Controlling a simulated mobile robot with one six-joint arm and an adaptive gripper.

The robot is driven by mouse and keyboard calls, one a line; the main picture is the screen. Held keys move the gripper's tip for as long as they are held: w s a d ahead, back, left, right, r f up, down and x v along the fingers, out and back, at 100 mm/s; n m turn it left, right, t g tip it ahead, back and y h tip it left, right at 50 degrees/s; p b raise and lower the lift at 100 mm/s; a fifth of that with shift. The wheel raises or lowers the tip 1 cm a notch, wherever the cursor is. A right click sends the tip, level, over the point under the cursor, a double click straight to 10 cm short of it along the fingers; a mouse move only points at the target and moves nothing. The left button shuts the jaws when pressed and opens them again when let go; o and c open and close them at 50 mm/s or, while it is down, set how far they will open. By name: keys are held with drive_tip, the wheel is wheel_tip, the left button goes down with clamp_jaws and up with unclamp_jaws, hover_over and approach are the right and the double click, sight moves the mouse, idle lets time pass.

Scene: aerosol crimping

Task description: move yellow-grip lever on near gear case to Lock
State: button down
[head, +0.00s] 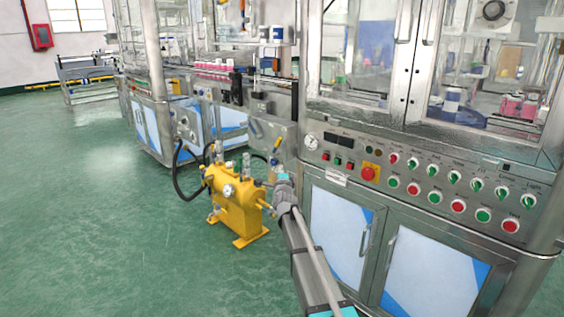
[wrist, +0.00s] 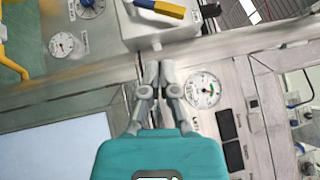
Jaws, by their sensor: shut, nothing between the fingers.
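The near gear case (head: 287,140) is a grey box on the side of the machine, left of the button panel. The yellow-grip lever (head: 277,144) slants on its front. In the head view my gripper (head: 280,180) is below the lever. The lever's position marks are not readable.
A yellow pump unit (head: 236,204) with black hoses stands on the floor left of my arm. The button panel (head: 430,185) is on the right. A pressure gauge (wrist: 202,90) is right of my fingers. The green floor at left is clear.

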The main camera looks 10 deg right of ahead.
drive_tip(key=w+m+h+b, duration=0.1)
drive_tip(key=d+f+m+t+h+b, duration=0.1)
drive_tip(key=m, duration=0.1)
drive_tip(key=w+d+f+m+h+b, duration=0.1)
drive_tip(key=m+h+b, duration=0.1)
drive_tip(key=shift+w+f+t, duration=0.15)
drive_tip(key=shift+w+t, duration=0.15)
drive_tip(key=shift+w, duration=0.05)
drive_tip(key=p+x, duration=0.1)
drive_tip(key=x, duration=0.3)
drive_tip(key=a+p+x, duration=0.1)
drive_tip(key=p+x, duration=0.1)
drive_tip(key=x, duration=0.2)
drive_tip(key=r+p+x, duration=0.1)
drive_tip(key=p+x, duration=0.1)
drive_tip(key=x, duration=0.2)
drive_tip(key=shift+w+a, duration=0.15)
drive_tip(key=shift+a, duration=0.2)
drive_tip(key=shift+w+a+r, duration=0.15)
drive_tip(key=shift+w+a, duration=0.15)
drive_tip(key=shift+w, duration=0.05)
drive_tip(key=shift+d+p, duration=0.1)
drive_tip(key=shift+p, duration=0.2)
